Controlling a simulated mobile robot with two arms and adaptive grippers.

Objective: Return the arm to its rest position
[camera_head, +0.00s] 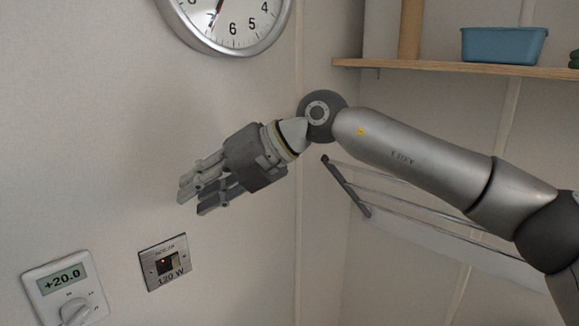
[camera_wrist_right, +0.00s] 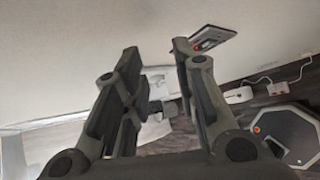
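The switch plate (camera_head: 166,262) is marked 120 W and shows a small red light. A dark plate with a red spot (camera_wrist_right: 210,38) shows beside a fingertip in the right wrist view. My left gripper is not in view.
A white thermostat (camera_head: 64,291) reading +20.0 is on the wall at lower left. A round clock (camera_head: 228,22) hangs above the gripper. A wooden shelf (camera_head: 460,69) with a blue bin (camera_head: 504,45) is at upper right. A metal rack (camera_head: 347,187) sits behind my arm.

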